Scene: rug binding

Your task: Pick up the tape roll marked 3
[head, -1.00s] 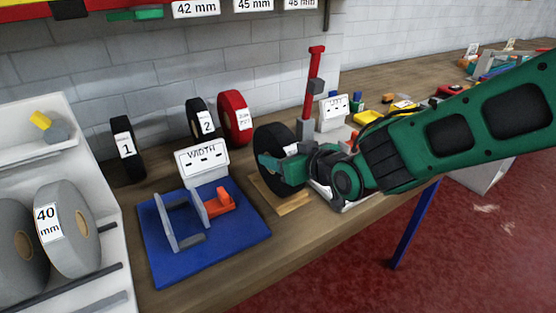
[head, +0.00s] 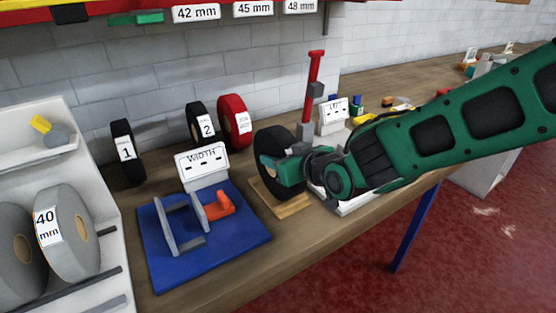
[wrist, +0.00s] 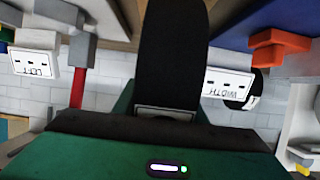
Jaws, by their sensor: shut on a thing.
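A black tape roll (head: 268,145) stands upright on a small wooden board (head: 285,208) at the middle of the bench. My gripper (head: 287,160) is shut on this roll from the right side, and the fingers cover part of it. In the wrist view the roll (wrist: 170,45) fills the upper middle as a broad black band, with a white label (wrist: 165,112) at its lower end. The number on the label cannot be read. The roll seems to rest on the board still, with no clear gap below it.
Black rolls marked 1 (head: 126,152) and 2 (head: 201,122) and a red roll (head: 234,122) stand by the wall. A blue WIDTH fixture (head: 160,270) is left of my gripper. A red-handled post (head: 314,75) and a LIFT sign (head: 333,115) stand close behind it.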

